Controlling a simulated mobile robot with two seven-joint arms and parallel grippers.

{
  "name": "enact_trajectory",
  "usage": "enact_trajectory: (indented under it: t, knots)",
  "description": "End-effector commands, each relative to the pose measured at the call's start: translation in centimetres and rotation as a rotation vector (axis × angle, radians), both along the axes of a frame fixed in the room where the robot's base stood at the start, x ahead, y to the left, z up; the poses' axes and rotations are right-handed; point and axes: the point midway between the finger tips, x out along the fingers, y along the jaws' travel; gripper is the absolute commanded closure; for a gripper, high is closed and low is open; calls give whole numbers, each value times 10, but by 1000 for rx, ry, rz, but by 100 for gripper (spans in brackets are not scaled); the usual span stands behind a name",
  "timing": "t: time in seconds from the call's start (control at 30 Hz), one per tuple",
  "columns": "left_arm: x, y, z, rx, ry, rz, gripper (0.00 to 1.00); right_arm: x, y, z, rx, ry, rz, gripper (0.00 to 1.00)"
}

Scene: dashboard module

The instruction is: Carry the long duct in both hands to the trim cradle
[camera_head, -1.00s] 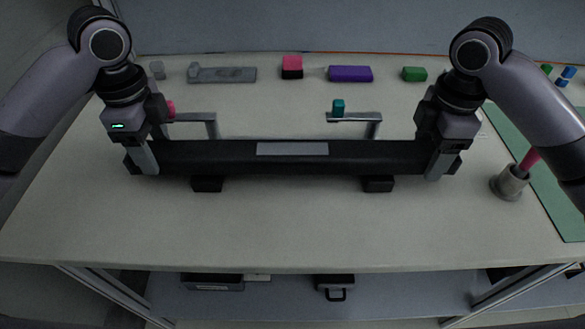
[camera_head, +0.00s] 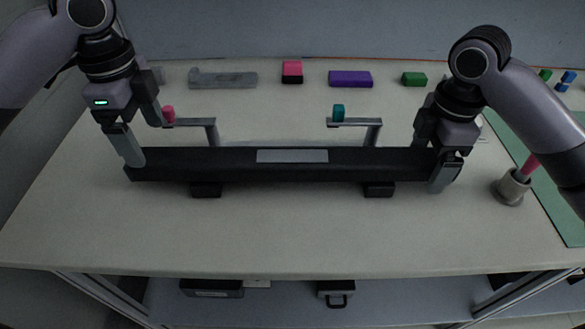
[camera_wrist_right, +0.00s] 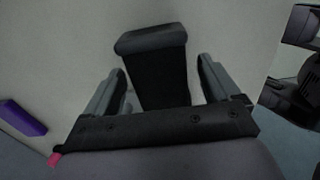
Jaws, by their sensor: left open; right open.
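The long duct (camera_head: 220,163) is a black bar with a grey plate (camera_head: 292,156) at its middle. It lies level across the table, at two short black blocks (camera_head: 206,190) (camera_head: 379,190) that show under its front edge. Which parts form the trim cradle I cannot tell. My left gripper (camera_head: 148,143) is open and empty, above and beside the duct's left end. My right gripper (camera_head: 438,165) is open at the right end. In the right wrist view the duct's end (camera_wrist_right: 157,78) stands between the open fingers (camera_wrist_right: 162,95), with gaps beside it.
Two grey brackets with a pink (camera_head: 168,114) and a teal piece (camera_head: 338,112) stand behind the duct. Grey, pink-black, purple (camera_head: 350,79) and green blocks line the back. A grey cup (camera_head: 510,187) stands at right. The front of the table is clear.

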Motion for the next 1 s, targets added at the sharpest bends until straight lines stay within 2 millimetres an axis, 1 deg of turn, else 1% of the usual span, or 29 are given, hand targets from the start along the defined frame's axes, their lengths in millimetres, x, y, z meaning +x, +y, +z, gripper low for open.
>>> enact_trajectory:
  t: [0.03, 0.3, 0.5, 0.67, 0.77, 0.87, 1.0]
  knots:
    - [1, 1, 9, 2, -5, 1, 15, 0, 0, 0, 0, 0, 0, 10]
    - [1, 1, 44, 1, -3, 2, 15, 0, 0, 0, 0, 0, 0, 10]
    - [0, 0, 62, 0, -1, 1, 15, 0, 0, 0, 0, 0, 0, 10]
    - [0, 0, 69, 0, 0, 1, 15, 0, 0, 0, 0, 0, 0, 10]
    - [0, 0, 70, 0, 1, 1, 15, 1, 0, 4, -1, -2, -1, 10]
    - [0, 0, 70, 0, 1, 1, 15, 1, 0, 11, -1, -4, 0, 10]
    - [0, 0, 70, 0, 1, 1, 15, 1, -1, 30, -2, -5, -1, 10]
